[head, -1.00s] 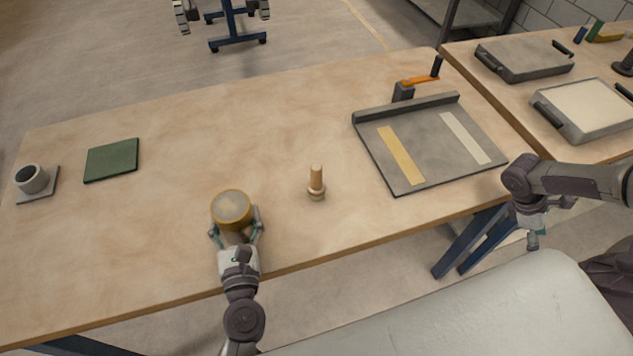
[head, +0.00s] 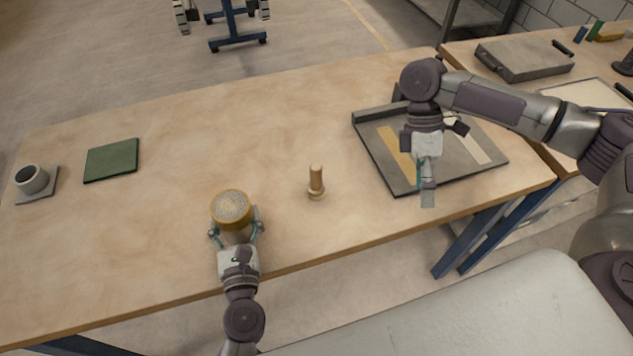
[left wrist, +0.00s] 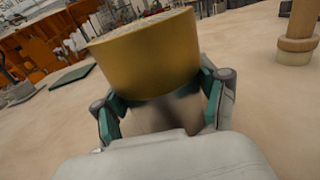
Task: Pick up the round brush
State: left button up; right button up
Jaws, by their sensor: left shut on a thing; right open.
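The round brush (head: 316,181) appears to be the small upright piece with a pale wooden handle and wider round foot on the table. Part of it also shows at the upper right of the left wrist view (left wrist: 298,28). My left gripper (head: 236,230) is shut around a gold-rimmed round container (head: 231,210) with a speckled top, left of the brush. The container fills the middle of the left wrist view (left wrist: 148,55). My right gripper (head: 427,185) is open, pointing down over the grey tray's front part, to the right of the brush and apart from it.
The grey tray (head: 378,153) with a yellow and a pale strip lies right of the brush. A green mat (head: 111,160) and a grey cup (head: 32,179) are at the left. A second table (head: 462,58) stands at the right. The table around the brush is clear.

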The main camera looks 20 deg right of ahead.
jog(key=w+a+r+n+t, duration=0.2)
jog(key=w+a+t, duration=0.1)
jog(key=w+a, duration=0.55)
notch_tip(320, 180, up, 3)
jog(key=n+t, duration=0.2)
jog(key=t, duration=0.1)
send_over(319, 166)
notch_tip(319, 166, down, 6)
jog(key=shift+r, duration=0.25)
jog(key=shift+w+a+f, duration=0.1)
jog(key=shift+a+f, duration=0.05)
jog(key=shift+f, duration=1.4)
jog(key=shift+a+f, duration=0.15)
jog(key=shift+f, duration=1.4)
jog(key=shift+c, duration=0.2)
jog(key=shift+r, duration=0.1)
jog(key=c, duration=1.2)
